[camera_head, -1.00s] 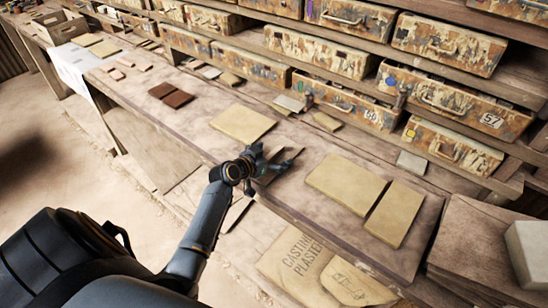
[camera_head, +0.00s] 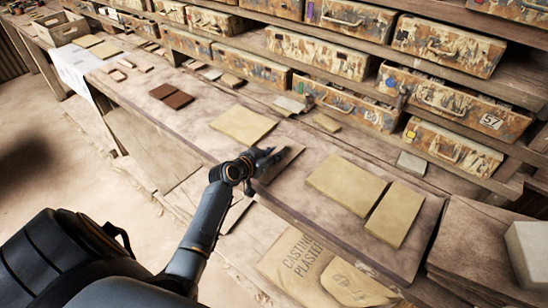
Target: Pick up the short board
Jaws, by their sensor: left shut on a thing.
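My left gripper (camera_head: 268,157) is over the front part of the bench, shut on a small grey-brown board. This short board (camera_head: 286,163) shows just right of the fingers, close to the bench top; the fingers hide its left part. I cannot tell whether it is clear of the bench. My right gripper is not in view.
The wooden bench (camera_head: 318,208) carries two pale boards (camera_head: 346,184) and (camera_head: 395,214) to the right, another pale board (camera_head: 243,124) behind left, and dark brown tiles (camera_head: 171,96) further left. Shelves with worn drawers (camera_head: 450,98) rise behind. A plaster bag (camera_head: 310,262) lies below.

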